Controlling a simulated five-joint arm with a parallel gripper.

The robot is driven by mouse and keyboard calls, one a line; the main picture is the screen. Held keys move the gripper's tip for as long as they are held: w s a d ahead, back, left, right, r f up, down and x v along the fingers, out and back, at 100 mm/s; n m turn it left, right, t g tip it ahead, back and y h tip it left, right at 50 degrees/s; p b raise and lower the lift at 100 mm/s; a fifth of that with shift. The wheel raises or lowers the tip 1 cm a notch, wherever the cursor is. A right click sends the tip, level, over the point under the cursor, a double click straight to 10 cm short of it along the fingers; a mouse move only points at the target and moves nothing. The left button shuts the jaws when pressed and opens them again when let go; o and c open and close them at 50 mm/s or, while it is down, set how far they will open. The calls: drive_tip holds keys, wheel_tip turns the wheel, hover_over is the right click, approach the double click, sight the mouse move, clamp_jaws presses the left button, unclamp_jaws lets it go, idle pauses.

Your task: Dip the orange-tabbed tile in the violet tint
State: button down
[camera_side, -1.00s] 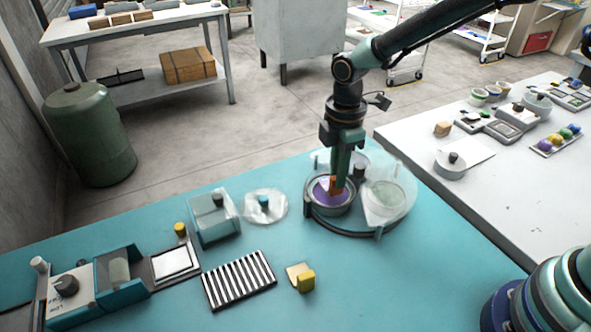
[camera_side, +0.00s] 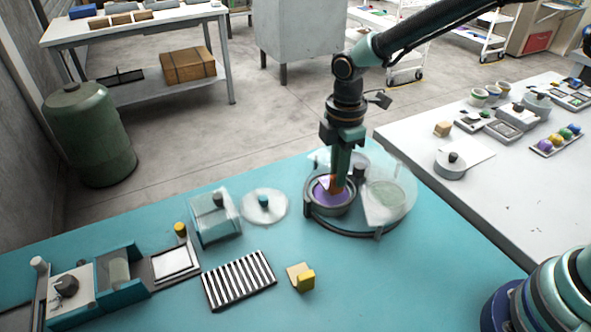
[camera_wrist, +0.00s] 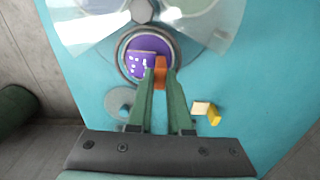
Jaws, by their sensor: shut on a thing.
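My gripper (camera_side: 337,185) reaches down over a round grey pot that holds violet tint (camera_side: 322,192). It is shut on the orange tab (camera_side: 334,184) of a tile. In the wrist view the orange tab (camera_wrist: 160,72) sits between my green fingertips (camera_wrist: 160,80). The tile's plate (camera_wrist: 140,64) lies within the pot's rim, over the violet, and shows violet with pale spots. I cannot tell how deep the plate sits in the tint. The pot stands on a round carousel (camera_side: 385,234) with clear covers.
A yellow-tabbed tile (camera_side: 305,281) lies on the teal table, near a black-and-white striped mat (camera_side: 238,280). The table's front middle is clear.

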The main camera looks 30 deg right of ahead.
idle(0.4)
drive_tip(key=shift+r, duration=2)
